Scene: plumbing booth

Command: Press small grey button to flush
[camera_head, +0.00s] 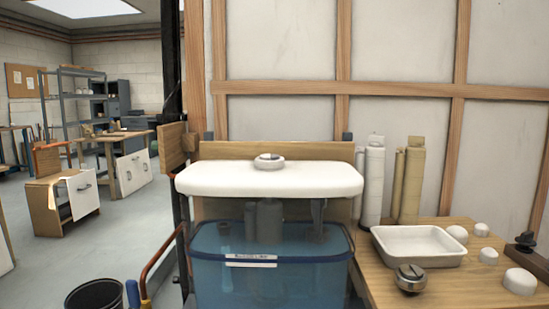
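A round flush button unit (269,161) sits on top of the white cistern lid (215,181), near its middle. It has a pale rim and a grey top; the split between its parts is too small to make out clearly. My gripper is not in view, and nothing touches the button.
A wooden bench (440,292) at right holds a white tray (420,262), a loose chrome button unit (410,279), white caps and upright cylinders. A dark bucket (95,296) stands at lower left. The space above the lid is clear.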

